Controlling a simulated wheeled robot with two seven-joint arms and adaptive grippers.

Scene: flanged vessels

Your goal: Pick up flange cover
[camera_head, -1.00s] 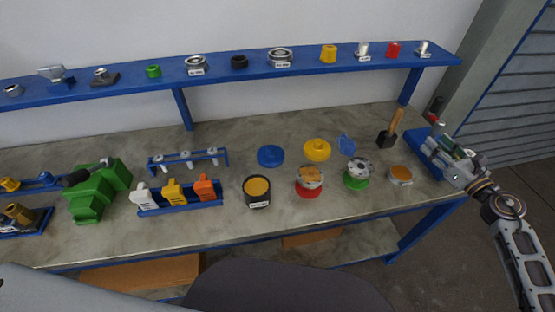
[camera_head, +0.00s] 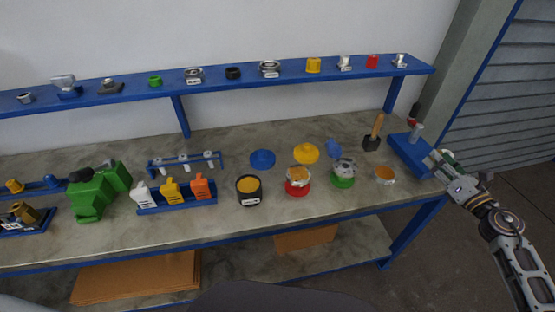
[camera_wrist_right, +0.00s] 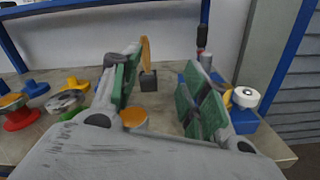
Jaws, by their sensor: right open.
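Several things that could be the flange cover lie on the workbench: a flat blue disc (camera_head: 262,159), a yellow flanged piece with a raised centre (camera_head: 306,153) and a small blue piece (camera_head: 334,149). In front of them stand a black pot (camera_head: 248,192), a red-based vessel (camera_head: 297,188), a green-based vessel (camera_head: 343,180) and a small silver one with an orange top (camera_head: 385,175). My right gripper (camera_head: 436,161) is open and empty at the bench's right end, apart from the covers. Its green-padded fingers show in the right wrist view (camera_wrist_right: 160,80). My left gripper is out of view.
A blue stand with a post (camera_head: 411,153) and a wooden-handled tool on a dark block (camera_head: 373,136) are near my right gripper. A blue shelf (camera_head: 130,96) with several parts runs along the back. Green equipment (camera_head: 95,192) stands at left.

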